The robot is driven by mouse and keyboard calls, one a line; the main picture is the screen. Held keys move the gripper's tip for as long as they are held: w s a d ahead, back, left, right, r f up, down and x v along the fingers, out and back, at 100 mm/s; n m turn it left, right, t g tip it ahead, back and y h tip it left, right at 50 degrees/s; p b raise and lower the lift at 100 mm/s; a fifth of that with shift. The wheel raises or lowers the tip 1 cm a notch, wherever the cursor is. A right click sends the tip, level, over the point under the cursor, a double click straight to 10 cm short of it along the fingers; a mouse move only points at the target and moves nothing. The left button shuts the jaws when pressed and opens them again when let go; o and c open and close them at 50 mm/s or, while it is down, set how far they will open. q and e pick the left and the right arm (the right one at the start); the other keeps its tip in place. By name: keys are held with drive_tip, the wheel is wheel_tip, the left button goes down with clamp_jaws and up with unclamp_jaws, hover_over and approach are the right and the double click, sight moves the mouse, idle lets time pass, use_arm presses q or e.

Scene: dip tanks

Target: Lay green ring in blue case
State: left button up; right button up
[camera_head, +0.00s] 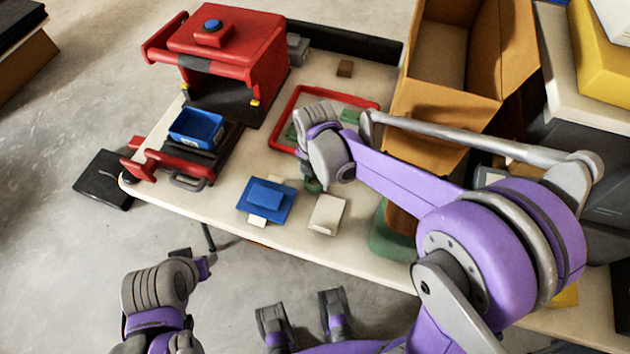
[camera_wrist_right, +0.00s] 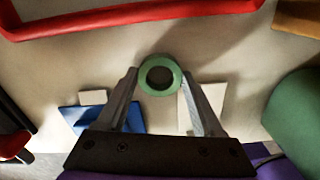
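The green ring (camera_wrist_right: 144,80) is between the two fingertips of my right gripper (camera_wrist_right: 160,76), which touch its sides; its centre looks dark. The blue case (camera_head: 197,126) is an open blue box on the dark carriage in front of the red machine, left of and away from the right gripper. My left gripper (camera_head: 198,262) is off the table's front edge; its fingers are too small to read.
The red machine (camera_head: 228,50) stands at the back left. A red frame (camera_head: 282,121) lies behind my right gripper. A blue plate with a block (camera_head: 265,199) and a white block (camera_head: 327,214) lie near the front edge. A cardboard box (camera_head: 440,105) stands at right.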

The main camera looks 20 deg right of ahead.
drive_tip(key=c, duration=0.9)
wheel_tip(320, 180, up, 10)
drive_tip(key=shift+r+p, duration=0.1)
drive_tip(key=shift+p, duration=0.65)
